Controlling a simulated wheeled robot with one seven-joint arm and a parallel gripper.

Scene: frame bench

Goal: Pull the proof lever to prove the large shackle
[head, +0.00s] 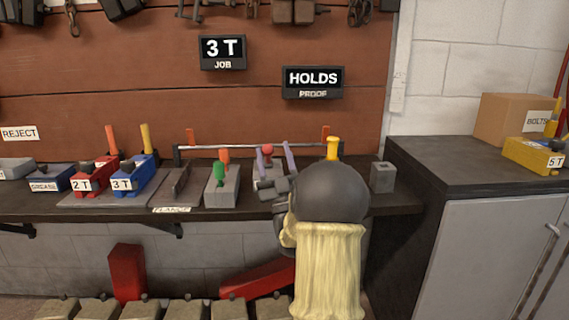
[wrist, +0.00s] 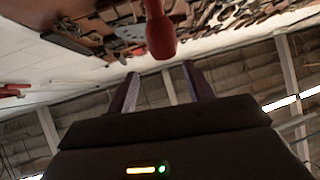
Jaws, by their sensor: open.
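A red-knobbed lever (head: 267,149), which may be the proof lever, stands on a grey base at the middle of the bench. My gripper (head: 273,154) is open at this lever, with its purple fingers to either side of the red knob in the head view. In the wrist view the red knob (wrist: 160,38) hangs in the gap just beyond the fingertips (wrist: 162,80). I cannot tell whether either finger touches it. My arm hides part of the bench to the right of the lever. I cannot make out the large shackle with certainty.
A grey block (head: 222,190) with green and orange handles stands left of the lever. A sign (head: 313,83) reads HOLDS; another (head: 222,52) reads 3 T. A small grey block (head: 382,177) stands right.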

